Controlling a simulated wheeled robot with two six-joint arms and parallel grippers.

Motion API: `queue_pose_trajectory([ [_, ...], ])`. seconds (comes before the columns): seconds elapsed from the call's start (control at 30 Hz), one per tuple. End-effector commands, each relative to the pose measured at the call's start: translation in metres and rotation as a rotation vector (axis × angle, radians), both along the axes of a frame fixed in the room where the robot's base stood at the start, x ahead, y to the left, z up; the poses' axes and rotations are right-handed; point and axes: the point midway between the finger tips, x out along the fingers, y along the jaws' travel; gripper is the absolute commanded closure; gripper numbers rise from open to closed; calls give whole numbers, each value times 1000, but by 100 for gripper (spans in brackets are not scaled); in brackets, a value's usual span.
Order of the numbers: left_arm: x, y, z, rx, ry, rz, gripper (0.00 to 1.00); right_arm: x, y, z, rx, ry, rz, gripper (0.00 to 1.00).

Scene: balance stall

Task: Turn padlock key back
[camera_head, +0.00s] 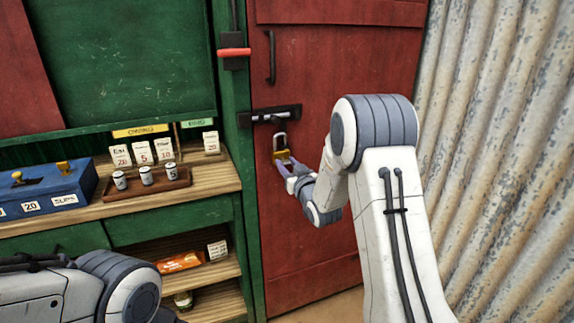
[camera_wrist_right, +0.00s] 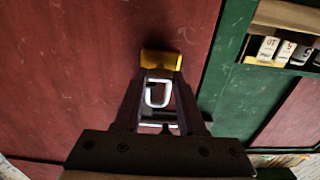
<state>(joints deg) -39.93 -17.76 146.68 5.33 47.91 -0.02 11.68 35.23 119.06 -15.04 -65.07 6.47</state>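A padlock with a yellow body (camera_head: 283,156) and a pale shackle hangs below a dark bolt (camera_head: 270,116) on the red door (camera_head: 305,220). In the right wrist view its yellow body (camera_wrist_right: 161,58) lies just beyond my fingertips, and its shackle (camera_wrist_right: 158,94) shows between the fingers. My right gripper (camera_head: 287,167) is at the padlock; in the wrist view its fingers (camera_wrist_right: 163,76) stand apart with a gap between them. I cannot make out the key; it may be hidden by the fingers. My left gripper is out of view; only part of that arm shows at lower left.
A wooden counter (camera_head: 222,180) left of the door holds a blue box (camera_head: 45,190), a tray of small weights (camera_head: 146,187) and number cards. A dark door handle (camera_head: 271,57) is above the bolt. A corrugated wall (camera_head: 510,130) stands on the right.

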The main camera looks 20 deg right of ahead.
Motion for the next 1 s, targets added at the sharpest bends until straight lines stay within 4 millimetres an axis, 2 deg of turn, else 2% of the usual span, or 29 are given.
queue_pose_trajectory([
  [0.03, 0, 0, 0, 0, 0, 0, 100, 0, 0, 0, 0, 0, 1, 91],
  [0.07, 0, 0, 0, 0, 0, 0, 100, 0, 0, 0, 0, 0, 1, 100],
  [0.47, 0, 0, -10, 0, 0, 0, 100, 0, 0, -2, -58, -2, 1, 100],
  [0.67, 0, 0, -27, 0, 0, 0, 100, 0, 1, -4, -186, -8, 1, 100],
  [1.0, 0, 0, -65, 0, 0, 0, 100, 0, 3, -6, -501, -20, 1, 100],
])
